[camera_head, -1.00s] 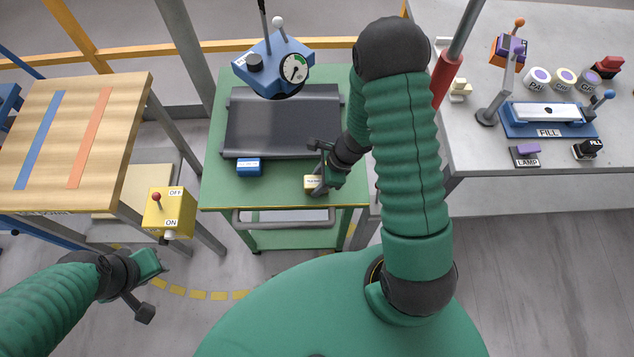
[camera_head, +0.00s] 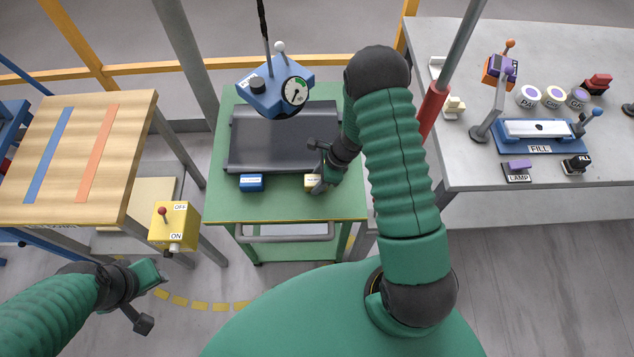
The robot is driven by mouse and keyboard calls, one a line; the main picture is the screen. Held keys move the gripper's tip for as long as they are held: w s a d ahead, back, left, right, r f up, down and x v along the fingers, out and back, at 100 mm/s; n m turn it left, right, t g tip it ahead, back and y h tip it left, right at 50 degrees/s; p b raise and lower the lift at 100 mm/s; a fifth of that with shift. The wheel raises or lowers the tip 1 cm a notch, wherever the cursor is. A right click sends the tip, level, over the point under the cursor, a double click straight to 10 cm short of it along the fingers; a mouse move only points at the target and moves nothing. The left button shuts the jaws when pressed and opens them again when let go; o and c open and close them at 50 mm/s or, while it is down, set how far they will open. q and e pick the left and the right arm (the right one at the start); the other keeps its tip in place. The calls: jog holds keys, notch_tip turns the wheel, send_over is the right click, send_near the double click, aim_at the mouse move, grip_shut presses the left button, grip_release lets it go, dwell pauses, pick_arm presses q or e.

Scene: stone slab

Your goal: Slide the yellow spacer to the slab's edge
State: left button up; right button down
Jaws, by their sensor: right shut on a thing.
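The yellow spacer (camera_head: 312,183), a small pale-yellow block with a white label, lies on the green table (camera_head: 225,205) at the near edge of the dark grey slab (camera_head: 290,150). I cannot tell whether it touches the slab. My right gripper (camera_head: 318,182) is shut on the spacer from the right and hides its right end. A blue spacer (camera_head: 251,183) lies to the left, about level with it along the same slab edge. My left gripper (camera_head: 153,300) is empty and open, low at the left, away from the table.
A blue gauge unit (camera_head: 275,88) hangs over the slab's far side. A yellow ON/OFF box (camera_head: 174,226) stands left of the green table. A wooden table (camera_head: 75,165) is at the left, and a grey bench (camera_head: 450,150) with a fill station is at the right.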

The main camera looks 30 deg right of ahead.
jog(key=shift+w+d, duration=0.15)
jog(key=shift+w, duration=0.2)
jog(key=c, duration=0.7)
grip_release()
jog(key=shift+r, duration=0.1)
jog(key=shift+c, duration=0.2)
